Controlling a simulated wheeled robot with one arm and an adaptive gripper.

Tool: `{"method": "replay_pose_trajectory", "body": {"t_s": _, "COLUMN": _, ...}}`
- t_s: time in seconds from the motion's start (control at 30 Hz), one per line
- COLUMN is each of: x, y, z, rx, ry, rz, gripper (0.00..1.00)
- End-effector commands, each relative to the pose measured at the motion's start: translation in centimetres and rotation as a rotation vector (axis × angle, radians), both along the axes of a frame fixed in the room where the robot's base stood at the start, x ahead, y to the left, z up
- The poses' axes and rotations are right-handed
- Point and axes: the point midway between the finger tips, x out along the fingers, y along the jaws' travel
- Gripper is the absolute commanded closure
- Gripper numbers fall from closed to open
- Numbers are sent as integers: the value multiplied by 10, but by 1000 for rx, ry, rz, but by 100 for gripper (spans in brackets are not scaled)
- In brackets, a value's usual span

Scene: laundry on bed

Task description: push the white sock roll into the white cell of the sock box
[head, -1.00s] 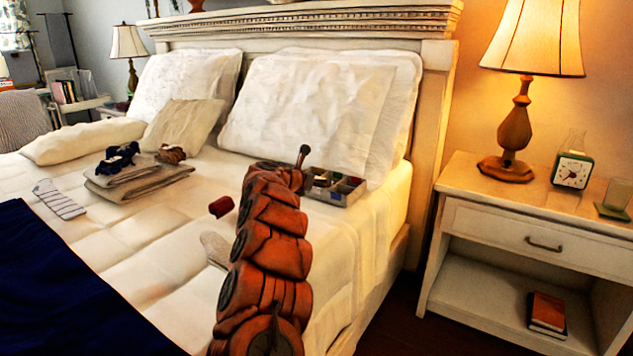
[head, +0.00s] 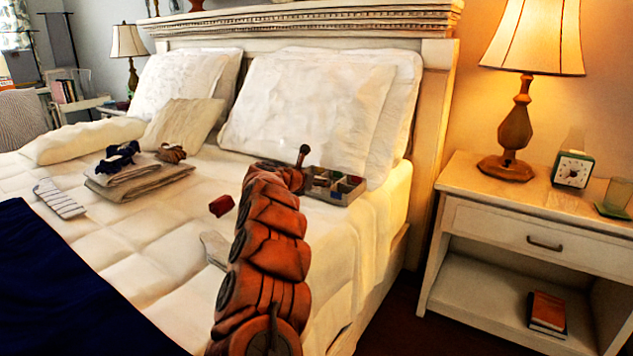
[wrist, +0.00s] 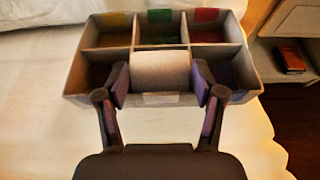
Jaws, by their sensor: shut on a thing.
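The sock box (wrist: 73,78) fills the upper part of the wrist view, a grey divided box with a yellow, a green and a red tag along its back row. The white sock roll (wrist: 161,70) is between my fingers at the front middle cell, which has a white tag (wrist: 161,99) on its front wall. My gripper (wrist: 161,84) is shut on the roll. The roll appears at least partly within the cell; its depth is hard to tell. In the head view, the box (head: 341,199) stands by the pillows, and my arm hides the gripper and roll.
A dark red bundle (head: 222,205) and a pale sock (head: 214,248) lie on the bed left of my arm. A striped sock (head: 59,199) and folded cloths (head: 138,183) lie further left. A nightstand (head: 480,218) stands right of the bed.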

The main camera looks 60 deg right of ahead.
Motion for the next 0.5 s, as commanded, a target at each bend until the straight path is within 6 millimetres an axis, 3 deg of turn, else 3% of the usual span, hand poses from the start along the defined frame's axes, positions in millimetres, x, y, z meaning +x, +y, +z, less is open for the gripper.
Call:
{"method": "replay_pose_trajectory", "body": {"t_s": 0.03, "x": 0, "y": 0, "z": 0, "rx": 0, "ry": 0, "rz": 0, "gripper": 55}}
{"method": "replay_pose_trajectory", "body": {"t_s": 0.07, "x": 0, "y": 0, "z": 0, "rx": 0, "ry": 0, "rz": 0, "gripper": 29}}
{"method": "replay_pose_trajectory", "body": {"t_s": 0.2, "x": 0, "y": 0, "z": 0, "rx": 0, "ry": -1, "rz": 0, "gripper": 15}}
{"method": "replay_pose_trajectory", "body": {"t_s": 0.3, "x": 0, "y": 0, "z": 0, "rx": 0, "ry": -1, "rz": 0, "gripper": 4}}
{"method": "replay_pose_trajectory", "body": {"t_s": 0.5, "x": 0, "y": 0, "z": 0, "rx": 0, "ry": -1, "rz": -1, "gripper": 3}}
